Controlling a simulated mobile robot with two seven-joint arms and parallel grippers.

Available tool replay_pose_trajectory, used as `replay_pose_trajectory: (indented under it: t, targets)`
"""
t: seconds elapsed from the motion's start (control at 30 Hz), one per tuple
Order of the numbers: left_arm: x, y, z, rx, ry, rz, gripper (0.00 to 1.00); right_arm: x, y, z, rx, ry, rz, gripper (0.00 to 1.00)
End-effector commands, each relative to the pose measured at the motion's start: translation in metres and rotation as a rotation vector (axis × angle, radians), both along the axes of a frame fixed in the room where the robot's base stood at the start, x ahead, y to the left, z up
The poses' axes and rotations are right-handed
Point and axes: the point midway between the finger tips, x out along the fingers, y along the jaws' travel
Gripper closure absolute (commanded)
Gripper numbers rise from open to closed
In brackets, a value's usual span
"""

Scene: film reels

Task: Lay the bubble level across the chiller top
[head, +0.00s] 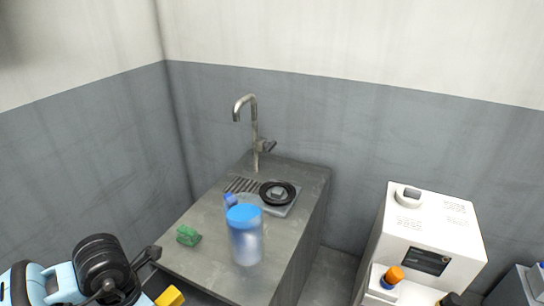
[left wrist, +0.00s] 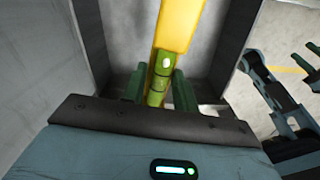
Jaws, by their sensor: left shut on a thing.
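The bubble level (left wrist: 172,35) is a yellow bar with green vial parts in the left wrist view. My left gripper (left wrist: 160,92) is shut on it, with a dark green finger on each side. A yellow end of the level (head: 170,297) shows at the bottom left of the head view, beside my left arm. The chiller (head: 437,215) seems to be the white box at the right, well apart from the level. A round white cap stands on its top. What seem to be my right gripper's green fingers (left wrist: 306,65) show at the right edge of the left wrist view, partly cut off.
A grey counter (head: 205,225) with a tap stands in the middle. It holds a blue-lidded container (head: 245,235), a green item (head: 188,236) and a black reel (head: 278,193). An orange-capped item (head: 393,276) is at the chiller's front. A gap separates counter and chiller.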

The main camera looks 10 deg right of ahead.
Motion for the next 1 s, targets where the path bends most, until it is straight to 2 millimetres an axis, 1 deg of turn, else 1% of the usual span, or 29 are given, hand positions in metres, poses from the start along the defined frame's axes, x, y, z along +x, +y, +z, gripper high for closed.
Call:
replay_pose_trajectory:
  t: [0.03, 0.1, 0.57, 0.8, 0.9, 1.0]
  targets:
    - [-0.002, 0.003, 0.005, 0.003, -0.006, -0.102, 0.97, 0.001, 0.000, 0.000, 0.000, -0.001, 0.000, 0.64]
    - [-0.005, 0.005, 0.011, 0.004, -0.010, -0.250, 0.97, 0.001, 0.000, 0.000, 0.000, -0.001, 0.001, 0.64]
    - [-0.032, 0.024, 0.046, 0.025, -0.029, -1.232, 0.97, 0.000, 0.000, 0.000, 0.000, 0.000, 0.000, 0.64]
    - [-0.049, 0.034, 0.062, 0.033, -0.030, -1.744, 0.97, -0.002, 0.000, 0.000, 0.000, 0.004, 0.001, 0.64]
    - [-0.056, 0.038, 0.068, 0.033, -0.028, -1.937, 0.97, -0.003, 0.000, 0.000, 0.001, 0.005, 0.000, 0.64]
    - [-0.062, 0.041, 0.072, 0.035, -0.026, -2.095, 0.97, -0.004, 0.000, 0.000, 0.000, 0.006, 0.000, 0.64]
